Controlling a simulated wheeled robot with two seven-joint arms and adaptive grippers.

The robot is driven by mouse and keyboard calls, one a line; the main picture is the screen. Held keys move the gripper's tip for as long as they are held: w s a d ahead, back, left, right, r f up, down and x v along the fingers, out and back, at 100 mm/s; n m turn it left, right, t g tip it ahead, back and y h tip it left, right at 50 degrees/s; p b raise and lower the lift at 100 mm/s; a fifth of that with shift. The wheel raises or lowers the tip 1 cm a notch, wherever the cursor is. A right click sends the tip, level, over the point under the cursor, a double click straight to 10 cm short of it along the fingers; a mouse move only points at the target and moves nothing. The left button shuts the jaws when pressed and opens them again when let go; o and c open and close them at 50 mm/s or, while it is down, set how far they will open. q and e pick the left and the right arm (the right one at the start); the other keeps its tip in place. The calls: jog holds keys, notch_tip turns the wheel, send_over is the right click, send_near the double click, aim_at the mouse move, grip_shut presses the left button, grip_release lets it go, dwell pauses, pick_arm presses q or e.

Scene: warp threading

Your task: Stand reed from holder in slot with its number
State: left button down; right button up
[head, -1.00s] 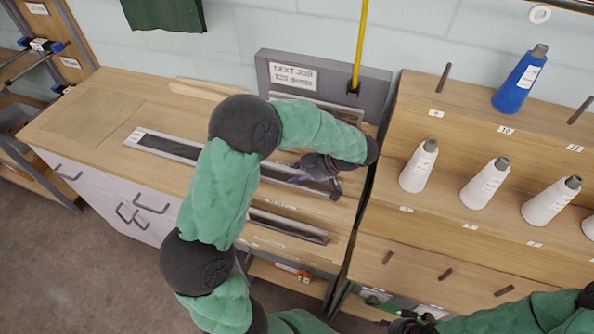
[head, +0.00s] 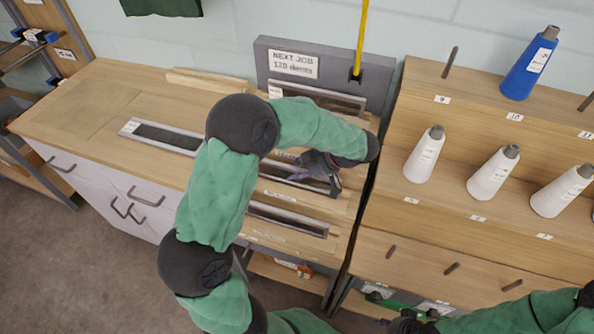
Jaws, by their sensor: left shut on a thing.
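My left gripper (head: 332,182) is shut at the right end of a long dark reed (head: 300,176) with a pale frame, over the stepped wooden rack. My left forearm hides part of the reed. Another dark reed (head: 288,220) lies in the front row and one (head: 322,98) at the back. A dark strip in a pale frame (head: 165,137) shows on the bench left of my arm; I cannot tell if it joins the held reed. My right gripper (head: 408,325) is cut by the bottom edge.
A stepped wooden shelf (head: 385,210) on the right holds white cones (head: 424,153), a blue cone (head: 530,62), and pegs over number labels. A yellow upright (head: 361,40) stands by the board. The left bench top (head: 80,100) is largely clear.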

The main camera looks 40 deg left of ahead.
pick_arm(q)
jog(key=shift+f+b, duration=0.55)
jog(key=shift+b, duration=0.2)
dwell(0.3)
jog(key=c, duration=1)
grip_release()
jog(key=v, duration=1.2)
